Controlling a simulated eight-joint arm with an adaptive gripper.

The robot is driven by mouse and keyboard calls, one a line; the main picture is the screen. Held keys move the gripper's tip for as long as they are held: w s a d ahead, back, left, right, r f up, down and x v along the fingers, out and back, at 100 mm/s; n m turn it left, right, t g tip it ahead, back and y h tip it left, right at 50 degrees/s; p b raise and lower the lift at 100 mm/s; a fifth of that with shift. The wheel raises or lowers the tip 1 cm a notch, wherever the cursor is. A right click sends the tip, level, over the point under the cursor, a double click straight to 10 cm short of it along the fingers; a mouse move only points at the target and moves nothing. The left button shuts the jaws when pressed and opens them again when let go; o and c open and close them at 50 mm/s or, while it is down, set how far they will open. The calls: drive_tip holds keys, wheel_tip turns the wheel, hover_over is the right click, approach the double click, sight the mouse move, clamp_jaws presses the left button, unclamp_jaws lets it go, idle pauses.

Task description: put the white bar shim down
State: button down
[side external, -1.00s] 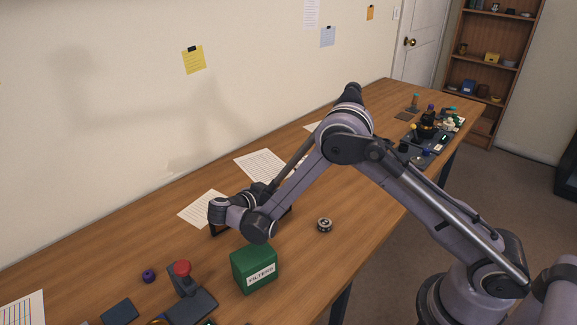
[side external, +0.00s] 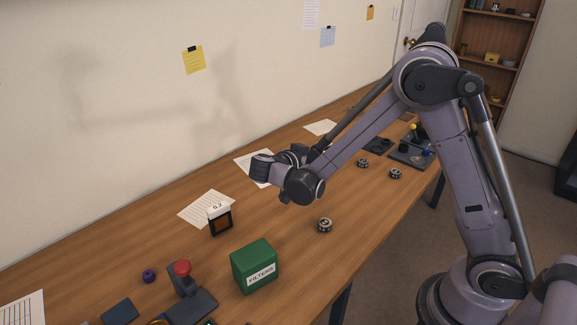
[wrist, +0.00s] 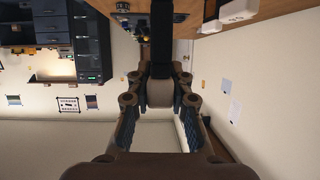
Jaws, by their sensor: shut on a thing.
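My gripper (side external: 262,168) is raised well above the table in the side view, pointing left. In the wrist view its fingers (wrist: 160,75) are closed in around a pale, round-ended piece (wrist: 160,93), which I take to be the white bar shim. It shows poorly, and in the side view the hand hides it. On the table to the left and below stands a small dark frame (side external: 221,225) with a brown face. A white piece marked 0.2 (side external: 217,210) sits at its top.
A green FILTERS box (side external: 254,266) and a red-topped device (side external: 186,283) stand at the front. A small round metal part (side external: 325,225) and a purple ring (side external: 148,276) lie on the table (side external: 285,228). Paper sheets (side external: 205,206) lie near the wall. Wood between them is clear.

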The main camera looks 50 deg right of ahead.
drive_tip(key=shift+s+d+r, duration=0.4)
drive_tip(key=shift+d+r, duration=0.1)
drive_tip(key=s+a+r+n+t+y, duration=0.15)
drive_tip(key=a+r+n+t, duration=0.3)
drive_tip(key=a, duration=0.65)
drive_tip(key=a+r+n+t+y, duration=0.2)
drive_tip(key=a+r+n+t, duration=0.25)
drive_tip(key=a, duration=0.55)
hover_over(233, 254)
wheel_tip(233, 254, down, 7)
drive_tip(key=shift+f, duration=1.8)
drive_tip(key=c, duration=1.2)
unclamp_jaws()
drive_tip(key=shift+f, duration=0.15)
